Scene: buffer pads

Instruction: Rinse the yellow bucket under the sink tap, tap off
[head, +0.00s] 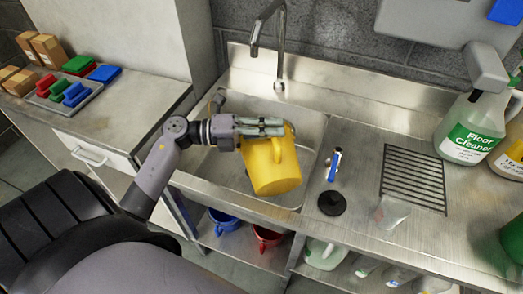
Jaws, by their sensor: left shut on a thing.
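The yellow bucket (276,170) is tilted and hangs over the front part of the steel sink basin (308,122). My left gripper (272,127) comes in from the left and is shut on the bucket near its top edge. The tap (281,45) stands at the back of the sink, with its spout above and behind the bucket. I see no clear stream of water from the spout. The inside of the bucket is hidden. My right gripper is not in view.
Right of the basin are a blue-handled tool (334,164), a black disc (332,203), a clear cup (387,210), a drain grille (414,178) and a floor cleaner bottle (475,125). Blue (224,220) and red (267,237) buckets sit on the shelf below.

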